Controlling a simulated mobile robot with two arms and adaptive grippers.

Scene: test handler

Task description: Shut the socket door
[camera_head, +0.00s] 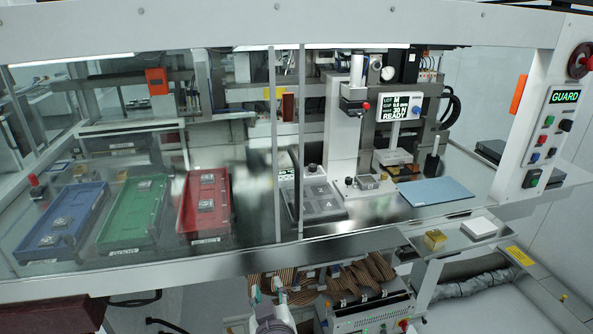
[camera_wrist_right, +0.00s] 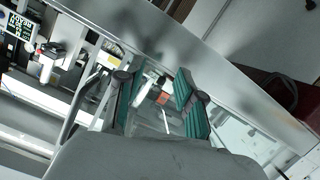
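The front of the test handler has clear panels. Two upright frame edges (camera_head: 272,150) stand left of the press, and a long dark upright handle (camera_head: 295,190) shows between them, apparently the socket door's. The left section over the trays looks glazed; the section in front of the socket area (camera_head: 367,184) at the right looks uncovered. My right gripper (camera_head: 269,292) is low in front of the machine, below its front edge, apart from the handle. In the wrist view its two teal-padded fingers (camera_wrist_right: 158,100) are apart with nothing between them. My left gripper is not seen.
Blue (camera_head: 62,222), green (camera_head: 134,212) and red (camera_head: 204,205) trays lie inside at the left. A blue mat (camera_head: 434,191) lies at the right. A gold block (camera_head: 435,239) and a white block (camera_head: 478,228) sit on the front shelf. Ribbon cables (camera_head: 345,278) lie below the front edge.

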